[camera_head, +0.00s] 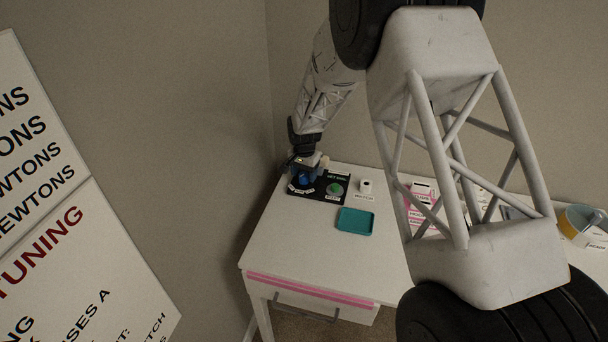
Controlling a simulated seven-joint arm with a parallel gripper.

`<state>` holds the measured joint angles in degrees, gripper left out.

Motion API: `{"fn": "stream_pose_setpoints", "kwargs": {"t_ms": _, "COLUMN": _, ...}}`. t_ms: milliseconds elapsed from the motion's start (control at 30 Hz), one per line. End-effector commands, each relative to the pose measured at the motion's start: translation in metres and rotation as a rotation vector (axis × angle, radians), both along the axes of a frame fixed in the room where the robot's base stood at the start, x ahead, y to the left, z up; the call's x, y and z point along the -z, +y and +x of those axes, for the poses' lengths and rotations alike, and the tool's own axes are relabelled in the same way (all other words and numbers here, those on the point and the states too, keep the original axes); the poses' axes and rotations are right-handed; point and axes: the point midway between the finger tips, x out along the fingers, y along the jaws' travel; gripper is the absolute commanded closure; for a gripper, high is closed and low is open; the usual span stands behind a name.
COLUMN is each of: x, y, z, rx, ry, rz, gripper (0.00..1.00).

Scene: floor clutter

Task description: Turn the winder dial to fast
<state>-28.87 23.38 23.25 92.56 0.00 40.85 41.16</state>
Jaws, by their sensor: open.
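A black panel (324,195) lies on the white table near its far left corner. On its left part is a blue dial (301,180), partly hidden by my gripper. White labels sit around the dial, too small to read. My gripper (303,172) is right over the dial, with its jaws open. I cannot tell whether the fingers touch the dial or which way the dial points.
A teal tray (355,221) lies in front of the panel. A small white item (366,186) with a label stands to the right. My large arm links block much of the table's right side. A wall is close behind and left. The table's front (300,250) is clear.

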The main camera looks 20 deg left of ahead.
Motion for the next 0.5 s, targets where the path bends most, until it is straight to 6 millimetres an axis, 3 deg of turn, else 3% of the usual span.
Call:
{"fn": "stream_pose_setpoints", "kwargs": {"t_ms": 433, "x": 0.0067, "y": 0.0, "z": 0.0, "rx": 0.0, "ry": 0.0, "rz": 0.0, "gripper": 0.37}}
{"fn": "stream_pose_setpoints", "kwargs": {"t_ms": 500, "x": 0.0066, "y": 0.0, "z": 0.0, "rx": 0.0, "ry": 0.0, "rz": 0.0, "gripper": 0.48}}
